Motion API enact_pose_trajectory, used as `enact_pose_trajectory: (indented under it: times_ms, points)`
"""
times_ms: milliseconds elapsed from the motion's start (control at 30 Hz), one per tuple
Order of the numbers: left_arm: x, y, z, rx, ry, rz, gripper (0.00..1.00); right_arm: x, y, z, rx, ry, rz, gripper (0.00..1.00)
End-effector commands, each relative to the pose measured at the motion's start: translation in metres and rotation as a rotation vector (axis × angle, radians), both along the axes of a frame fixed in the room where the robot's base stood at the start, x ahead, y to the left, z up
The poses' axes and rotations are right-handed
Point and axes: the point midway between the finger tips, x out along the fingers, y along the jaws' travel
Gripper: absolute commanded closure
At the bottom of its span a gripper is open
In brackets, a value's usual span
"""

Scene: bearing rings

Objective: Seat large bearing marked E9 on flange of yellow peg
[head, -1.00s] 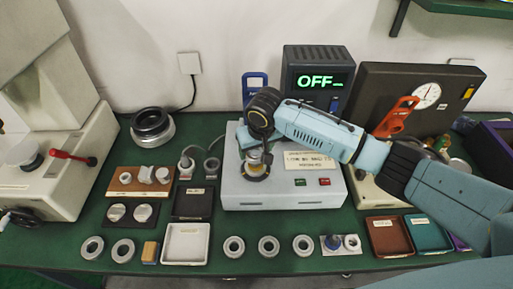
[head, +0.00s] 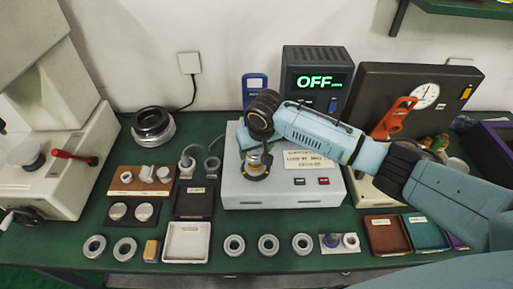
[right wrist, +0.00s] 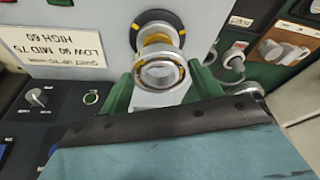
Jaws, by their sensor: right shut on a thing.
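My right gripper (head: 257,150) is over the front of the grey heater-like box. In the right wrist view its green fingers (right wrist: 160,82) are shut on a pale metal bearing ring (right wrist: 139,74) with small yellow marks. No E9 marking can be read on it. The yellow peg (right wrist: 157,40) shows just beyond the ring, with a dark round flange (right wrist: 178,20) around its base. In the head view the peg (head: 254,160) is partly hidden by the gripper. Whether the ring touches the peg cannot be told. My left gripper is not in view.
The grey box (head: 305,195) carries a label and buttons. Several loose rings (head: 268,244) lie along the table's front. A white tray (head: 186,257) and a black tray (head: 194,214) are to the left. A display reading OFF (head: 318,82) stands behind.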

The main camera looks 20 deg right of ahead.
Motion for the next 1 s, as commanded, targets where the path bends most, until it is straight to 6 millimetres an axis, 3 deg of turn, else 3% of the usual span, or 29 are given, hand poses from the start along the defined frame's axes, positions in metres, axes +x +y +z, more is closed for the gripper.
enact_pose_trajectory:
  times_ms: [1000]
  points:
    - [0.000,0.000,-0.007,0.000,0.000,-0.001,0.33,0.000,0.001,-0.025,0.001,-0.002,0.000,0.69]
